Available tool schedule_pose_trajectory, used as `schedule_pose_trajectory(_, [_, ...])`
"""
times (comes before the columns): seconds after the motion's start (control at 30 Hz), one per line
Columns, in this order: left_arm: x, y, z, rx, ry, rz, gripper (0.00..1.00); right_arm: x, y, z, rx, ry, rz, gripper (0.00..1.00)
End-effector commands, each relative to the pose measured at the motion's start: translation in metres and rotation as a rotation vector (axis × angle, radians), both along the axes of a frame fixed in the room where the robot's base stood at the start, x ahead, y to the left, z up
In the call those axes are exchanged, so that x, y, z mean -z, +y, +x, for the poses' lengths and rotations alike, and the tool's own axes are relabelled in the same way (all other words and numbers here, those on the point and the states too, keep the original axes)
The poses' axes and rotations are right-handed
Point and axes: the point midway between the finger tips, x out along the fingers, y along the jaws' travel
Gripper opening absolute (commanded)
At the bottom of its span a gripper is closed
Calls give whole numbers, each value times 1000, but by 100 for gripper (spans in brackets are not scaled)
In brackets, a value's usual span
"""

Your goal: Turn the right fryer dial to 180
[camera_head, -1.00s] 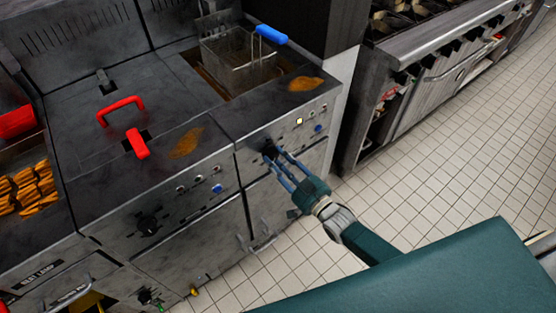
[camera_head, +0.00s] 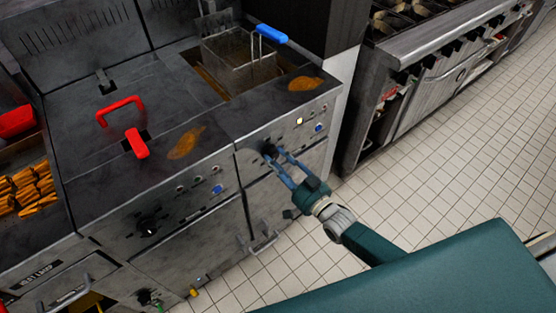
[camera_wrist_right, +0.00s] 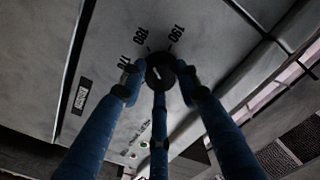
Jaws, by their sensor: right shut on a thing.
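The right fryer dial (camera_head: 269,151) is a black round knob on the front panel of the right fryer (camera_head: 283,130). In the wrist view the dial (camera_wrist_right: 160,70) has a short white mark, and the labels 170, 180 (camera_wrist_right: 140,35) and 190 are printed on the panel around it. Which label the mark points to is hard to tell. My right gripper (camera_head: 275,158) has its blue fingers closed around the dial; the wrist view shows three fingers (camera_wrist_right: 160,85) around it. My left gripper is not in view.
The left fryer has its own black dial (camera_head: 149,226) and red handles (camera_head: 121,109). A fry basket with a blue handle (camera_head: 270,34) sits in the right fryer. A stove (camera_head: 440,60) stands at the right. The tiled floor (camera_head: 450,170) between is clear.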

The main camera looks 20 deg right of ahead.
Motion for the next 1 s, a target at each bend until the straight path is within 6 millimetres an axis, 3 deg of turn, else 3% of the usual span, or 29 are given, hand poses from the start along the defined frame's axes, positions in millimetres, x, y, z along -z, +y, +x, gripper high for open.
schedule_pose_trajectory(0.07, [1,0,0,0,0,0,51,9,3,-4,-5,18,-6,6])
schedule_pose_trajectory(0.1, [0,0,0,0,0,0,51,9,3,-5,-5,18,-6,40])
schedule_pose_trajectory(0.17, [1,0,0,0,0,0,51,8,3,-4,-6,17,-5,51])
schedule_pose_trajectory(0.57, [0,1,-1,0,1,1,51,5,-2,-10,-2,9,-4,51])
schedule_pose_trajectory(1.0, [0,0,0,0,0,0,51,5,-30,-91,-4,13,-4,51])
